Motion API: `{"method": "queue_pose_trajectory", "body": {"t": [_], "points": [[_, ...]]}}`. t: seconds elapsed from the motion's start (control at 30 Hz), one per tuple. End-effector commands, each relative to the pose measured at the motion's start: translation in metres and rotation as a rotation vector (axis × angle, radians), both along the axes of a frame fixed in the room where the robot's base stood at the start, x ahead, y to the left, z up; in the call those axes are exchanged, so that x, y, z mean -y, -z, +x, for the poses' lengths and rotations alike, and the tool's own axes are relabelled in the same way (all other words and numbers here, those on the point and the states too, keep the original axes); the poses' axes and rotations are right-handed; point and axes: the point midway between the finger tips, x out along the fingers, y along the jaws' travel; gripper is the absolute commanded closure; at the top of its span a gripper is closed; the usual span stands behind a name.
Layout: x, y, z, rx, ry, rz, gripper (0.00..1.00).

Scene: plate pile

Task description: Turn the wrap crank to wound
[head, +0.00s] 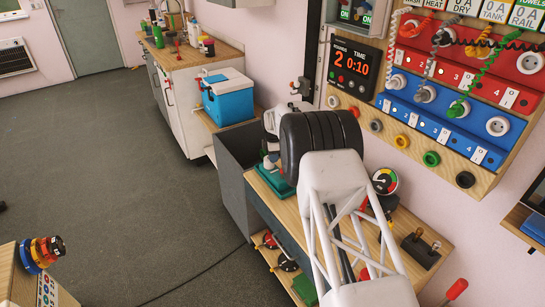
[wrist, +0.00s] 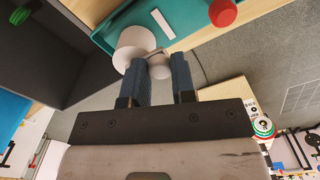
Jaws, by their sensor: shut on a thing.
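My gripper (wrist: 161,62) shows in the wrist view, its two blue-grey padded fingers closed around a small pale handle (wrist: 157,52). This looks like the wrap crank's grip, and it sits beside a white round roll or drum (wrist: 131,42). The fingers hide part of the handle. The drum is next to a teal base (wrist: 180,22) with a red knob (wrist: 223,12). In the head view the teal base (head: 272,182) shows on the wooden bench, left of my arm. My arm hides the gripper and crank there, so the crank's angle cannot be told.
A grey open bin (head: 234,190) stands left of the bench. A gauge (head: 384,181) and levers (head: 421,244) sit on the bench to the right. A wall panel with sockets and coiled cords (head: 455,85) and a timer reading 0:10 (head: 352,70) are behind.

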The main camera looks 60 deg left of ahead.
Motion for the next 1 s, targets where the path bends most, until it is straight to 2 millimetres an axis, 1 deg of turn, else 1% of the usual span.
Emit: {"method": "queue_pose_trajectory", "body": {"t": [0.33,0.37,0.5,0.53,0.83,1.0], "points": [[-0.0004,-0.0001,-0.0001,0.000,-0.003,0.001,0.99],[-0.0004,-0.0001,-0.0001,0.000,-0.003,0.001,0.74],[-0.0004,-0.0002,-0.0001,0.000,-0.003,0.001,0.53],[-0.0004,-0.0002,-0.0001,0.000,-0.003,0.001,0.50],[-0.0004,-0.0008,-0.0001,0.000,-0.002,0.001,0.50],[-0.0005,-0.0078,0.0001,0.000,-0.002,0.001,0.50]]}}
